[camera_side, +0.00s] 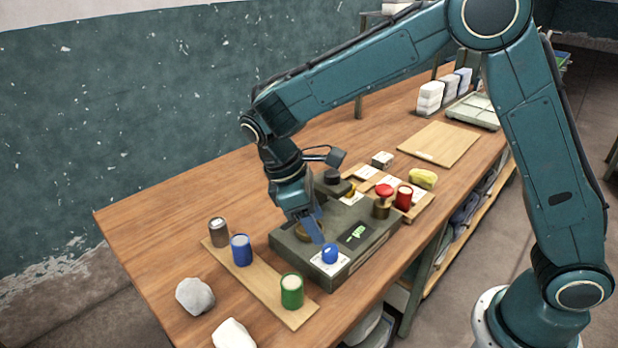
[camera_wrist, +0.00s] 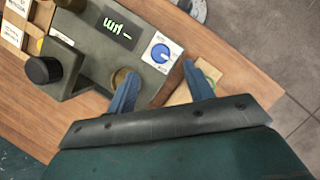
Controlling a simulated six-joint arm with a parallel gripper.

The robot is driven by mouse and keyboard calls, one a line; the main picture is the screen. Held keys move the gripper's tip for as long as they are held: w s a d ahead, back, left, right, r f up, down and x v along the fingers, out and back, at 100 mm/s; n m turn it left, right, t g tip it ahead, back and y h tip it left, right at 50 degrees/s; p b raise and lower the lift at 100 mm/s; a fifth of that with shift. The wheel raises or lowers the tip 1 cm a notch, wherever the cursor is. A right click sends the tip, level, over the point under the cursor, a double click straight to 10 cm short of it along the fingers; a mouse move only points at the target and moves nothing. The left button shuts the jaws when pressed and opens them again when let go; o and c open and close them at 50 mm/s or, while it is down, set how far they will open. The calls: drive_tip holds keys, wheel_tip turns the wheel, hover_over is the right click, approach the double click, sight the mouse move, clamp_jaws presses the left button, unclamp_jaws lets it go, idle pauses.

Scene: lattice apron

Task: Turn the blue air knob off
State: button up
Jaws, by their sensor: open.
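The blue air knob (camera_side: 330,253) sits on a white label plate at the near corner of a dark grey-green control box (camera_side: 285,244). In the wrist view the blue knob (camera_wrist: 160,53) shows a pale pointer mark; its label is too small to read. My gripper (camera_side: 318,230) is open, with blue fingers pointing down over the box beside the knob. In the wrist view my gripper (camera_wrist: 159,67) has its fingertips apart, with the knob just beyond the gap between them. I see no contact with the knob.
A wooden strip (camera_side: 262,283) at left holds grey, blue and green cylinders. The left back tabletop is clear.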

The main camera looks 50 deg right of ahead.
sight(330, 248)
drive_tip(key=shift+x, duration=3.55)
drive_tip(key=shift+r, duration=0.1)
drive_tip(key=c, duration=1)
